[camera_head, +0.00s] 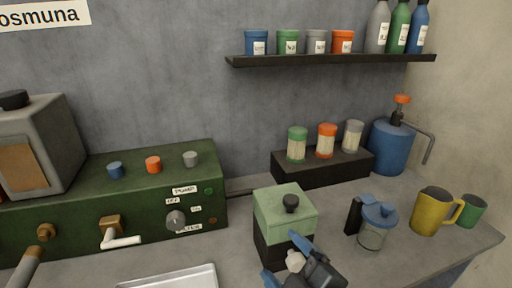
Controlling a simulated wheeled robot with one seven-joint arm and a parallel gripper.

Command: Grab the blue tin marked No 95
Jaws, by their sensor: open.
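A blue tin (256,43) with a white label stands at the left end of the dark wall shelf (330,61). The label's writing is too small to read. My gripper (283,261) shows low in the picture, with blue fingers set apart. It is well below the shelf, in front of the green and black box, and far from the blue tin. A small whitish knob shows between the fingers; I cannot tell whether it is part of the box.
Green, grey and orange tins (343,42) and several bottles (400,27) share the shelf. Below are a green-topped box (285,212), three jars on a black stand (322,170), a blue canister (391,148), a glass jar (373,232) and a yellow jug (432,212). A green machine (110,200) fills the left.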

